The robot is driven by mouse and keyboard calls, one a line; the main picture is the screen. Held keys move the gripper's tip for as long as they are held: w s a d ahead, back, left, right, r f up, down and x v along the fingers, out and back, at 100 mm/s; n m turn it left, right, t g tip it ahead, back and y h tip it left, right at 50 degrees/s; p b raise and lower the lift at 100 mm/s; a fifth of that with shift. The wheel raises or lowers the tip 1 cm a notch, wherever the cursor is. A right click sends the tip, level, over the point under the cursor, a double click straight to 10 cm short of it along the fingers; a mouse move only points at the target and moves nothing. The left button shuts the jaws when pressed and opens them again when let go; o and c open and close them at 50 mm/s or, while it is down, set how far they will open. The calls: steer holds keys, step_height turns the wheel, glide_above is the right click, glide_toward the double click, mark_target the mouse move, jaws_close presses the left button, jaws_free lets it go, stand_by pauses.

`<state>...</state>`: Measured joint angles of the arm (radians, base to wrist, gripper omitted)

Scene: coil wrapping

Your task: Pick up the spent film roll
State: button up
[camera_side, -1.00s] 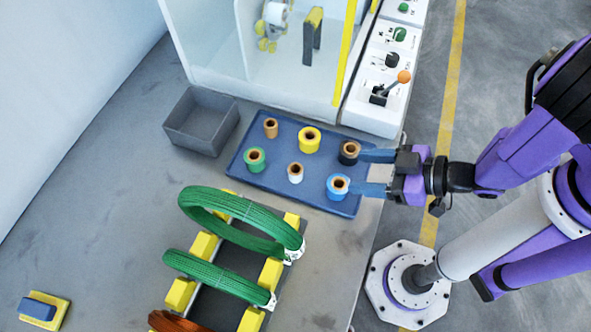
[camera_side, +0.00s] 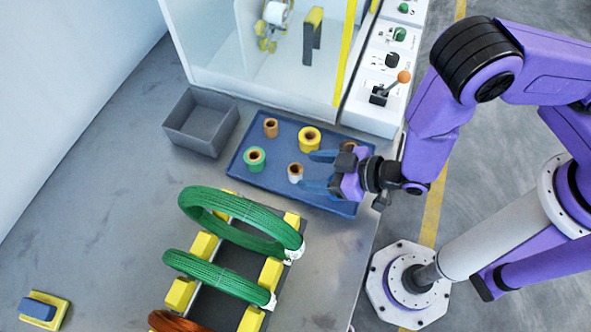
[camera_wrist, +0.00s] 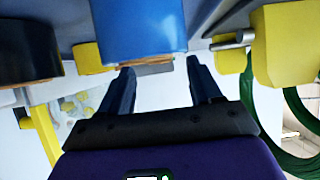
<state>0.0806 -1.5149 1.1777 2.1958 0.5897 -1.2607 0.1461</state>
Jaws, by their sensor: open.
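Several film rolls stand on the blue tray (camera_side: 240,165). A thin roll with a little white film (camera_side: 295,175) and a thin brown roll (camera_side: 270,128) look the most used; I cannot tell for sure which is the spent one. My gripper (camera_side: 309,171) is open and points left over the tray, its fingertips just right of the thin white roll. I see nothing held. In the wrist view the open fingers (camera_wrist: 160,82) have the blue roll (camera_wrist: 140,30) close by and the black roll (camera_wrist: 25,50) at left. In the side view my gripper mostly hides both.
A yellow roll (camera_side: 309,138) and a green roll (camera_side: 254,158) stand on the tray nearby. A grey bin (camera_side: 201,122) is left of it. The wrapping machine (camera_side: 225,45) is behind, its control panel (camera_side: 385,75) at right. A rack with green coils (camera_side: 235,225) is in front.

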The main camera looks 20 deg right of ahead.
steer(key=shift+x, duration=1.4)
steer(key=c, duration=1.1)
steer(key=shift+r, duration=0.85)
steer(key=shift+w+r+v, duration=0.35)
steer(key=shift+r+v, duration=0.1)
steer(key=shift+v, duration=2.5)
steer(key=shift+w+r+v, duration=0.3)
steer(key=shift+r+v, duration=0.15)
steer(key=shift+v, duration=2.5)
steer(key=shift+w+r+v, duration=0.35)
steer(key=shift+r+v, duration=0.05)
steer(key=shift+v, duration=2.55)
